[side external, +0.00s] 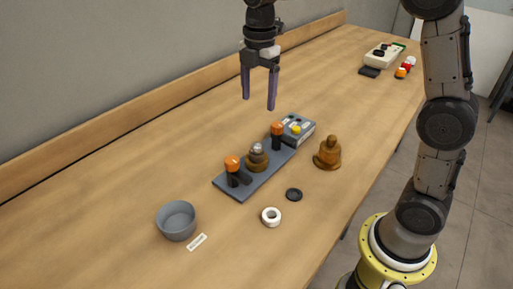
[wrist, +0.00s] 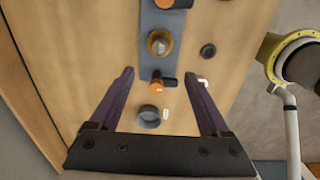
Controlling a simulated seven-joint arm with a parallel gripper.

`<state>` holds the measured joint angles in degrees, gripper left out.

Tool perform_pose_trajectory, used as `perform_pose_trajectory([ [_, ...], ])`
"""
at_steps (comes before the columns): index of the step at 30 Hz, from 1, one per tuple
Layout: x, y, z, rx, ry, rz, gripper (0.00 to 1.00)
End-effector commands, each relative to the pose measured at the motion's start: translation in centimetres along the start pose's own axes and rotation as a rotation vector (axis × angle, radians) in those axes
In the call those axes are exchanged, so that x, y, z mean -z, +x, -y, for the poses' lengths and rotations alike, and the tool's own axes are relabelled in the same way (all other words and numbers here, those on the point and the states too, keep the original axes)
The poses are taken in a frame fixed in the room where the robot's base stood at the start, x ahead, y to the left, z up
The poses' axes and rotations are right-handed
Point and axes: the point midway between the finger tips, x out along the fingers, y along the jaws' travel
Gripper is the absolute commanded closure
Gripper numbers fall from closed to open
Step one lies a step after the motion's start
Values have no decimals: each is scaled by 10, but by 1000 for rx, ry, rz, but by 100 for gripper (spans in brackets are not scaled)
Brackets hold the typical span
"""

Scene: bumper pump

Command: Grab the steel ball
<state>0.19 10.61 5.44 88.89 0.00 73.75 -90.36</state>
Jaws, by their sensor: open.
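The steel ball (side external: 257,147) is a small shiny grey sphere. It sits on a round brown stand (side external: 257,161) in the middle of a dark grey board (side external: 228,186), between two orange-topped black bumpers (side external: 233,164) (side external: 277,128). In the wrist view the ball (wrist: 161,46) shows inside the brown stand's ring, beyond the fingertips. My gripper (side external: 259,103) is open and empty, high above the board in the side view. Its two purple-grey fingers point down. In the wrist view my gripper (wrist: 159,74) spans the nearer orange bumper (wrist: 156,87), well below it.
A grey bowl (side external: 176,222) and a small white label (side external: 197,242) lie at the near left. A white ring (side external: 271,217), a black disc (side external: 294,195) and a brown figure (side external: 328,153) stand right of the board. A grey box (side external: 299,129) with a yellow button adjoins the board's far end.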

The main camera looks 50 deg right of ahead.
Motion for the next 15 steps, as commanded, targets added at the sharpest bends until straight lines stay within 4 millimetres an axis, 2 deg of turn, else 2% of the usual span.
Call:
perform_pose_trajectory([
  [5,0,22,0,28,2,0,20],
  [15,0,81,1,27,3,0,20],
])
